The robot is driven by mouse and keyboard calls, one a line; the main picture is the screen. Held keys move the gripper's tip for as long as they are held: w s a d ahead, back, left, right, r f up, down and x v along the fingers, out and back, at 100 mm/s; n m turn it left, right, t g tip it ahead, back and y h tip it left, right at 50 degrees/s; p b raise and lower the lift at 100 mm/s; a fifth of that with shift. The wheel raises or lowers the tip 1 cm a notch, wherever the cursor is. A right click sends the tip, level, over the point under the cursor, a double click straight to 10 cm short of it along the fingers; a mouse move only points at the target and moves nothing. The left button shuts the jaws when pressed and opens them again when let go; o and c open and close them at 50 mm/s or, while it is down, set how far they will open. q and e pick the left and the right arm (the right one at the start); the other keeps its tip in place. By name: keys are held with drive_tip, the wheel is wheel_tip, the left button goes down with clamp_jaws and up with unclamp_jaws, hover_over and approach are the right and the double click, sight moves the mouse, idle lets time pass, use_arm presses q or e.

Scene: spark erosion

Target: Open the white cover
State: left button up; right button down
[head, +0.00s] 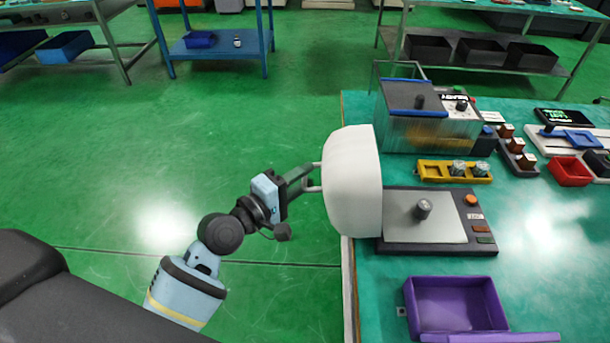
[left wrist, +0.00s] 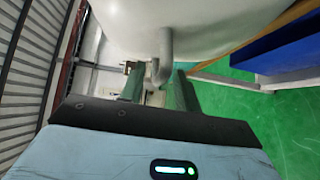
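The white cover (head: 352,180) stands raised on edge at the left side of a dark device base (head: 391,246), by the bench's left edge. The base's grey plate and dark knob (head: 422,209) lie uncovered. The cover's grey handle (head: 312,187) is on its left face. My left gripper (head: 303,178) is at this handle, beyond the bench edge. In the left wrist view, the handle (left wrist: 165,50) hangs from the white cover (left wrist: 190,22) and its lower end lies between my left fingers (left wrist: 156,92), which appear shut on it. My right gripper is not in view.
A purple bin (head: 455,304) stands in front of the base. Behind it are a yellow tray (head: 428,172) and a clear-walled box with blue bars (head: 398,131). Red and grey items fill the bench's right. Green floor left of the bench is free.

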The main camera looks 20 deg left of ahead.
use_arm(q)
drive_tip(key=shift+w+d, duration=0.25)
drive_tip(key=shift+w, duration=0.25)
clamp_jaws()
drive_tip(key=shift+w, duration=0.1)
